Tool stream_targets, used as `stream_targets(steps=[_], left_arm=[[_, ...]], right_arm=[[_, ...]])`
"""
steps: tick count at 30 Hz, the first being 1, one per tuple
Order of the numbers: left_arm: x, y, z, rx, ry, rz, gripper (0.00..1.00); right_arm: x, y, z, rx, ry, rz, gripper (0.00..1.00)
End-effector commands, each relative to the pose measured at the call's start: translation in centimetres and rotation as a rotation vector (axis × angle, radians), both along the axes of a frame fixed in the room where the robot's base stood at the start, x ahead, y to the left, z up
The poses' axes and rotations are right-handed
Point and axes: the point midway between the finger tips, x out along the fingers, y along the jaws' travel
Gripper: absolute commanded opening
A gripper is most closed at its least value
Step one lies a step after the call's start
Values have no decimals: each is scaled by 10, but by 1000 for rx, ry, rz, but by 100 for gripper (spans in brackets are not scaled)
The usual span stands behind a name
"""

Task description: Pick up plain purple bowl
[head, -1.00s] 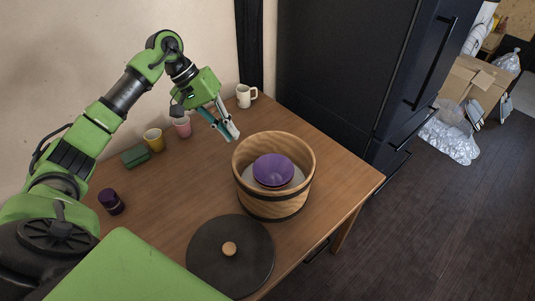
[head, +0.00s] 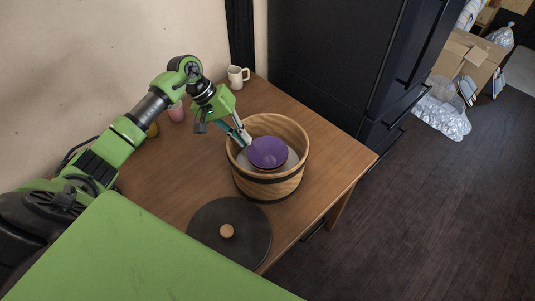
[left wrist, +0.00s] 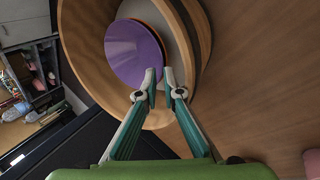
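The plain purple bowl (head: 268,151) sits inside a round wooden tub (head: 292,181) on the table. In the left wrist view the bowl (left wrist: 132,50) rests over an orange-edged piece at the tub's wall side. My left gripper (head: 247,142) reaches down over the tub's left rim, beside the bowl. In the left wrist view its fingertips (left wrist: 160,78) are a small gap apart at the bowl's near edge, one over the bowl and one at its outer side. Whether they touch the bowl cannot be told. My right gripper is not in view.
A dark round lid (head: 215,218) with a wooden knob lies in front of the tub. A white mug (head: 236,76) and a pink cup (head: 176,112) stand at the back. A yellow cup (head: 152,130) is partly hidden by my arm. A dark fridge (head: 325,60) stands behind.

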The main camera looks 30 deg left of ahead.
Motion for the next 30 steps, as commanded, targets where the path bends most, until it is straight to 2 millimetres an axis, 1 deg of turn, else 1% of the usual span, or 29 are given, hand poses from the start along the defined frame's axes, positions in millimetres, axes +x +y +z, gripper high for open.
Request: stream_targets(steps=[1,2,3,6,9,14,15,26,30], left_arm=[[-1,-6,-3,-5,4,0,8],[-1,-8,-7,-5,4,1,8],[1,-10,-13,-4,3,1,8],[3,-13,-24,-2,2,1,8],[3,-14,-29,1,2,1,8],[3,-14,-30,3,3,1,8],[3,-14,-30,3,4,1,0],[2,-14,-31,2,5,1,0],[3,-13,-26,4,4,0,0]], right_arm=[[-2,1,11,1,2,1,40],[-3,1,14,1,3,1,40],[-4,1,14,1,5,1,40],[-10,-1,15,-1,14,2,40],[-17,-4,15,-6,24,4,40],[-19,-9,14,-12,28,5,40],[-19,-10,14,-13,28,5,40],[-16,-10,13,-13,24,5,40],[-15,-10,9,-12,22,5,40]])
